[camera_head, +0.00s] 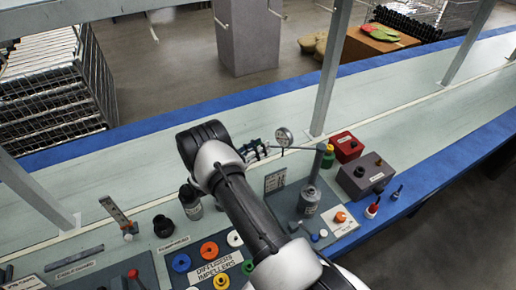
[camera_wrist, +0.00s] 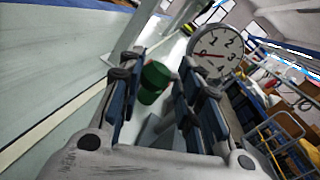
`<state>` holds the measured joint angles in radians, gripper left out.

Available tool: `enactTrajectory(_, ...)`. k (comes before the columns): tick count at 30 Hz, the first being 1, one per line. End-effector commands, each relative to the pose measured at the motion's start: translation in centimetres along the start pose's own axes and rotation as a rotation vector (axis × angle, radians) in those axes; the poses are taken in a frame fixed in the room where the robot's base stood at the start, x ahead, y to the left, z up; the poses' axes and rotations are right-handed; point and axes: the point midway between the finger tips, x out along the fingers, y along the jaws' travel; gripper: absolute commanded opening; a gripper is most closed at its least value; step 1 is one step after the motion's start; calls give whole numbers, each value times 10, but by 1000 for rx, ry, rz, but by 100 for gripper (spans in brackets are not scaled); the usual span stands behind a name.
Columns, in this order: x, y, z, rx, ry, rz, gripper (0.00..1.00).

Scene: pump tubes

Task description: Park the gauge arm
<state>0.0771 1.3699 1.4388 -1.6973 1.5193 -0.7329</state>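The gauge (camera_head: 284,137) has a round white dial and sits at the left end of a thin horizontal arm (camera_head: 302,148). The arm comes off a post on a grey cylindrical stand (camera_head: 309,200). My gripper (camera_head: 259,150) is just left of the gauge, at about its height. In the wrist view the gauge dial (camera_wrist: 215,53) shows large, beyond the right-hand finger and partly covered by it. My gripper (camera_wrist: 160,92) is open there, with a clear gap between its fingers and nothing held. I cannot tell how far the fingers are from the gauge.
A green container (camera_wrist: 153,80) shows beyond the gap between the fingers; its green cap (camera_head: 328,157) stands behind the post. Red (camera_head: 345,147) and grey (camera_head: 366,176) boxes stand to the right. A tray of coloured rings (camera_head: 208,262) lies in front. A grey upright (camera_head: 331,75) rises behind the gauge.

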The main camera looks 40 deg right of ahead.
Motion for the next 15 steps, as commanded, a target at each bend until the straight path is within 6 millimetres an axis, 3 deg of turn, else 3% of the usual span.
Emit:
enactTrajectory(1,8,4,12,24,-13,7,34)
enactTrajectory(6,7,4,11,23,-12,7,44)
enactTrajectory(15,5,5,9,20,-11,11,44)
